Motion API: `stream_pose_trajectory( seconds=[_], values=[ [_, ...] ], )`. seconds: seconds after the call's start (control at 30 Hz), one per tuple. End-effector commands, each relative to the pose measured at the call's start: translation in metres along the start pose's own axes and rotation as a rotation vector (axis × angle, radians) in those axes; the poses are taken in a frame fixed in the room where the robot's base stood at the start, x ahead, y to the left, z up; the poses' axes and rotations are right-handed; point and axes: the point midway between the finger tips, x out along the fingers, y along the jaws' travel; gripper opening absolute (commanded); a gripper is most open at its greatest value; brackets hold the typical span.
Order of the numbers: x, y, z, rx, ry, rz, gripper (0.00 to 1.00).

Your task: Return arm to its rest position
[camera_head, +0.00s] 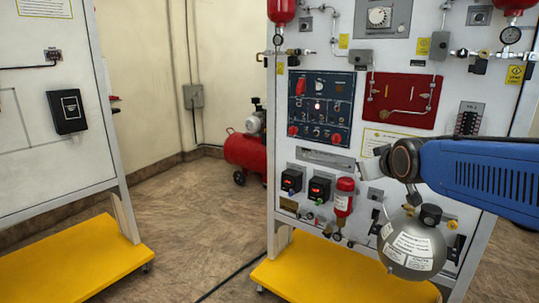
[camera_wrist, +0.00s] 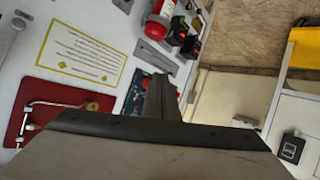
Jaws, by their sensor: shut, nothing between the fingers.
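My arm (camera_head: 480,172) reaches in from the right in the head view as a blue link with a dark wrist joint, in front of the trainer panel (camera_head: 345,60). My gripper (camera_wrist: 162,92) shows in the wrist view as a dark finger shape above a wide grey body. Its fingers are together and hold nothing. The panel lies beyond the fingers, tilted in that view. I cannot tell the exact gap between fingers and panel. In the head view the arm hides part of the panel's right side.
A grey round cylinder (camera_head: 412,245) and a red bottle (camera_head: 343,197) are on the panel's lower part. The red plate (camera_head: 400,98) has metal piping. A second panel (camera_head: 50,110) stands left. A red compressor (camera_head: 245,150) stands behind. Bare floor (camera_head: 185,215) lies between the yellow bases.

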Motion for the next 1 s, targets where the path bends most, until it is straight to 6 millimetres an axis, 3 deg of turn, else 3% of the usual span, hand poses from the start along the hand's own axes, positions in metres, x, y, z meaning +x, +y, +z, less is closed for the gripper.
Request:
stream_pose_trajectory(
  seconds=[0.3, 0.5, 0.6, 0.7, 1.0],
  values=[
    [-0.099, -0.029, 0.162, 0.135, -0.369, -0.043, 0.0],
    [-0.157, -0.049, 0.25, 0.205, -0.574, -0.056, 0.0],
    [-0.176, -0.056, 0.278, 0.228, -0.643, -0.058, 0.0],
    [-0.187, -0.06, 0.293, 0.241, -0.683, -0.059, 0.0],
    [-0.192, -0.062, 0.299, 0.246, -0.7, -0.06, 0.0]
  ],
)
